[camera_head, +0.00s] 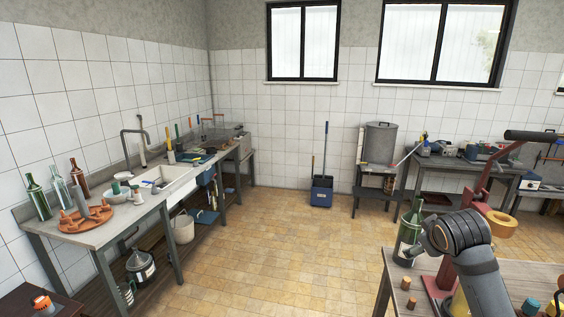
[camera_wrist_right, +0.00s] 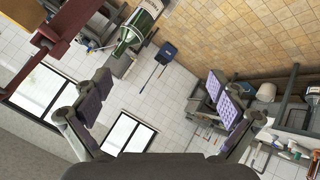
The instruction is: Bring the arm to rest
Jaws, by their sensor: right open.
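My right arm (camera_head: 470,250) reaches over the wooden table at the lower right of the head view. Its wrist end is close to a green bottle with a pale label (camera_head: 406,238); I cannot tell whether they touch. My right gripper (camera_wrist_right: 158,88) shows in the right wrist view with its two purple-padded fingers spread wide. Nothing is between them. The green bottle (camera_wrist_right: 142,22) is beyond the fingers at the top of that tilted view. My left gripper is not in view.
The wooden table (camera_head: 390,290) holds several corks and a red stand (camera_head: 477,170) behind my arm. A sink bench (camera_head: 110,228) with bottles runs along the left wall. The tiled floor (camera_head: 270,260) between is clear.

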